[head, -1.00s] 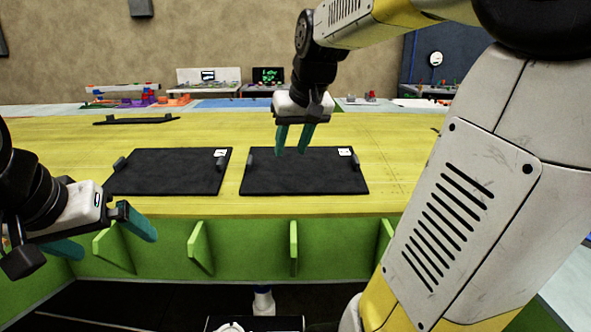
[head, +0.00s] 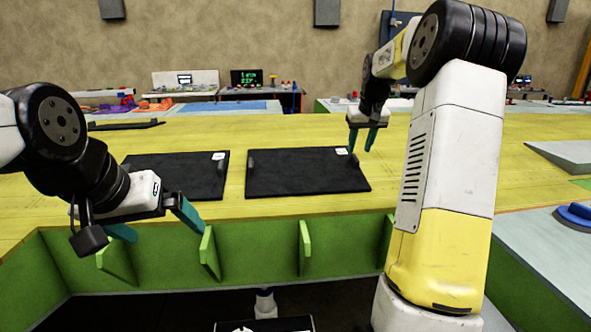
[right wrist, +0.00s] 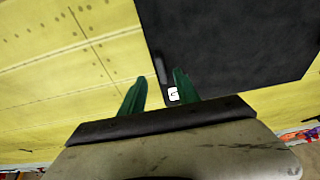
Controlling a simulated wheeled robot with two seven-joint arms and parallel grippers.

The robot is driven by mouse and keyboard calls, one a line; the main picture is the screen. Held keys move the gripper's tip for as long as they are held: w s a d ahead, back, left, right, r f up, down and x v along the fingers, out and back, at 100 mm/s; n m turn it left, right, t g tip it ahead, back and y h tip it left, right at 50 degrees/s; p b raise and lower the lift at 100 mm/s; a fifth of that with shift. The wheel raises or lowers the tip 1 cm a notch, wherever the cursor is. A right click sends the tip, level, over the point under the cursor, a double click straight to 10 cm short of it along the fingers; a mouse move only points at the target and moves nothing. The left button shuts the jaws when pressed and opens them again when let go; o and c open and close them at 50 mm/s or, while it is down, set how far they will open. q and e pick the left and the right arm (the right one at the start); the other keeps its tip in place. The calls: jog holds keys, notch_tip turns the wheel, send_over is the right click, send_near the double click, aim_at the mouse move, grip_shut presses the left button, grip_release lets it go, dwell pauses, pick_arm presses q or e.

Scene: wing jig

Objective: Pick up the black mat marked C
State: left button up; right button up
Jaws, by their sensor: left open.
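A flat black mat (head: 305,175) lies on the yellow bench, with a small dark upright grip at each end and a white label at its far right corner. In the right wrist view this mat (right wrist: 235,45) has a label (right wrist: 173,94) whose mark looks like a C on its side. My right gripper (head: 361,146) is open and empty at the mat's right end; one finger shows over the yellow surface, the other over the mat's edge. Contact cannot be told. My left gripper (head: 160,225) is open and empty at the bench's front edge, lower left of the mats.
A second black mat (head: 185,178) with a white label lies to the left, partly hidden by my left arm. Another dark flat piece (head: 125,125) lies farther back left. Green ribs (head: 209,252) line the bench's front. A grey wedge (head: 565,155) is at right.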

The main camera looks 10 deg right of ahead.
aim_at(355, 157)
jog(key=x, duration=0.4)
jog(key=shift+w+a, duration=0.1)
jog(key=shift+w, duration=0.05)
grip_shut()
dwell(1.2)
